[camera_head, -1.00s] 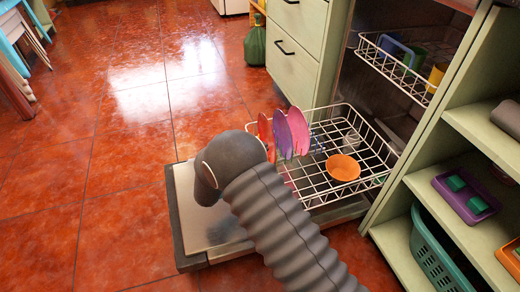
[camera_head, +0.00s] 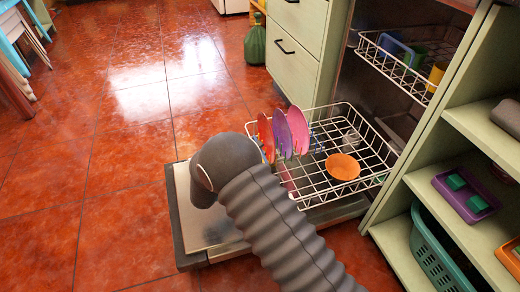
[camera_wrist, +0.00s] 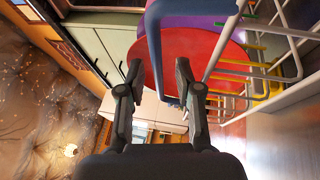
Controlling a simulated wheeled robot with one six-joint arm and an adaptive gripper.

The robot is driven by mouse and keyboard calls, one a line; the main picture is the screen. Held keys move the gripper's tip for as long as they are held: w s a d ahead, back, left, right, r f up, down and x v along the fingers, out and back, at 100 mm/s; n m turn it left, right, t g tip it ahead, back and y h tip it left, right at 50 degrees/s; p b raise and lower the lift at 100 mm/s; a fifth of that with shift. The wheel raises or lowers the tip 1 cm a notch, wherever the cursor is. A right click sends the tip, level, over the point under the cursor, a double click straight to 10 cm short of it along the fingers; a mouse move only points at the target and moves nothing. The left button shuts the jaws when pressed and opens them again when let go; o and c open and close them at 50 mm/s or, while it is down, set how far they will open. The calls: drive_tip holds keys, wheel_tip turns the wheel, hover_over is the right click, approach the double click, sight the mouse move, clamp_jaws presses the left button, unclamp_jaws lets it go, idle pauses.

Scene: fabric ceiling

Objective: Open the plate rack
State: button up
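The plate rack (camera_head: 318,188) is the white wire lower rack of an open dishwasher, standing out over the lowered door (camera_head: 207,228). It holds orange, purple and pink plates (camera_head: 298,131) upright at its left end and an orange bowl (camera_head: 342,167). My arm hides the rack's near-left part in the head view. My gripper (camera_wrist: 159,75) is hidden there; in the wrist view its two fingers are apart with nothing clearly held between them. A red plate (camera_wrist: 205,55) and white rack wires (camera_wrist: 222,45) are close beyond and to the right of the fingers. Contact with the rack cannot be told.
An upper rack (camera_head: 400,80) with cups is inside the dishwasher. Green drawers (camera_head: 297,50) stand behind, and green shelves (camera_head: 480,135) with a teal basket (camera_head: 437,255) stand on the right. The tiled floor (camera_head: 110,170) at the left is clear.

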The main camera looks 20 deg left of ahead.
drive_tip(key=v, duration=1)
drive_tip(key=shift+s+a, duration=0.15)
drive_tip(key=shift+s, duration=0.15)
